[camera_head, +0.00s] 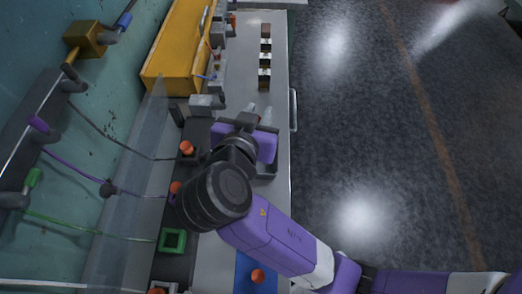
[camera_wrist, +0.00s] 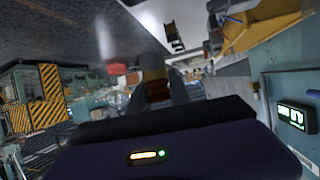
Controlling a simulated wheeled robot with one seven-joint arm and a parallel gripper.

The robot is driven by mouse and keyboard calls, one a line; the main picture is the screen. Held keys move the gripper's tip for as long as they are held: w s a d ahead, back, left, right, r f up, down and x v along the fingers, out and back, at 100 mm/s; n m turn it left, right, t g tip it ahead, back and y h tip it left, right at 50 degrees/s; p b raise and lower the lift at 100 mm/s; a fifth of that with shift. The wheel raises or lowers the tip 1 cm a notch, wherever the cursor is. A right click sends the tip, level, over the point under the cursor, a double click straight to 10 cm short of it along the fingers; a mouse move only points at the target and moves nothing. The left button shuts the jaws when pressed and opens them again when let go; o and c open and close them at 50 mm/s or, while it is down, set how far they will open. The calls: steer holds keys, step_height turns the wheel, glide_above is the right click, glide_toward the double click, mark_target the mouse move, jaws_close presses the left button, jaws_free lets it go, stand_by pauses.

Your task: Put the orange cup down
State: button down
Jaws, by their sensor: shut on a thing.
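My gripper (camera_head: 258,113) reaches over the grey counter in the head view, pointing away from the camera.
Other orange pieces (camera_head: 187,147) stand along the dark strip left of my arm, and one (camera_head: 258,275) is on a blue patch. A green square frame (camera_head: 172,240) is near them. A yellow box (camera_head: 178,45) and a dark rack (camera_head: 265,58) lie farther back. Bare counter (camera_head: 250,75) shows ahead.

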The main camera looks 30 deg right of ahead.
step_height(320, 180, down, 17)
steer(key=shift+a+f+p, duration=0.1)
steer(key=shift+f+p, duration=0.05)
steer(key=shift+p, duration=0.4)
steer(key=shift+f, duration=0.2)
steer(key=c, duration=1.2)
jaws_free()
steer(key=shift+r, duration=0.1)
steer(key=shift+r, duration=0.15)
steer(key=b+v, duration=0.2)
steer(key=v, duration=1)
